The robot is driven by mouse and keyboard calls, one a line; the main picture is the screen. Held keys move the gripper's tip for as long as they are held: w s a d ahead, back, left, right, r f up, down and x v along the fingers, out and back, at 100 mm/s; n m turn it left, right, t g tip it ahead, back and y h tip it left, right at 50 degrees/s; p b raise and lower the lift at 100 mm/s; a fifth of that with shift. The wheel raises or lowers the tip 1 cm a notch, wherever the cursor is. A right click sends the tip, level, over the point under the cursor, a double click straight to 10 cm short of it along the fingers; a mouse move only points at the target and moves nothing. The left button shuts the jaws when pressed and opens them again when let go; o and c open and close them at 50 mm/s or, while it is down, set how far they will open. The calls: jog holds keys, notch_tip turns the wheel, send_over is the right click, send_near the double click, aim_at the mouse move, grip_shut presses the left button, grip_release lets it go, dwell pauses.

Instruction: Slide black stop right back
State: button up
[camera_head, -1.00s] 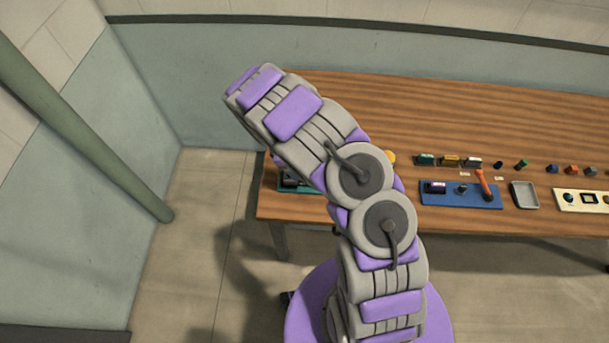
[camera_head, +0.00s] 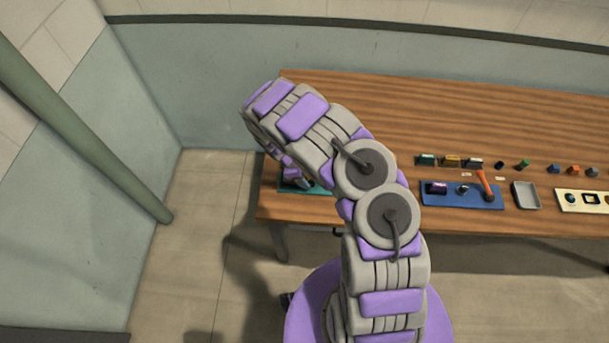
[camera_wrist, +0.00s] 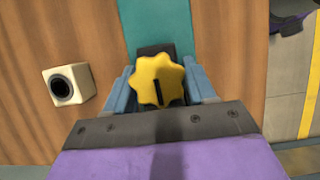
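In the wrist view my gripper (camera_wrist: 160,72) has its two blue-grey fingers apart, one on each side of a yellow star-shaped knob (camera_wrist: 152,72) with a dark slot. I cannot tell whether the fingers touch the knob. A black block (camera_wrist: 154,48), possibly the black stop, shows just behind the knob on a teal board (camera_wrist: 154,20). Its lower part is hidden by the knob and gripper. In the head view my gripper (camera_head: 298,178) is low over the teal board (camera_head: 319,190) at the table's left end, mostly hidden by my arm.
A cream block with a dark round hole (camera_wrist: 69,85) stands left of the teal board. The wooden table (camera_head: 450,113) has a blue board (camera_head: 460,203), a grey tray (camera_head: 525,195) and several small parts to the right. Floor shows beyond the table edge.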

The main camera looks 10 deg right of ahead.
grip_shut()
jog(key=s+d, duration=0.1)
jog(key=d, duration=0.2)
jog(key=s+d, duration=0.1)
jog(key=d, duration=0.2)
jog(key=d+p, duration=0.1)
jog(key=d, duration=0.1)
jog(key=shift+s+d+r, duration=0.1)
jog(key=shift+s+d, duration=0.3)
jog(key=shift+a, duration=0.1)
jog(key=shift+o, duration=0.5)
grip_release()
jog(key=shift+o, duration=1)
jog(key=shift+d, duration=0.25)
jog(key=p+v, duration=0.1)
jog(key=v, duration=1.6)
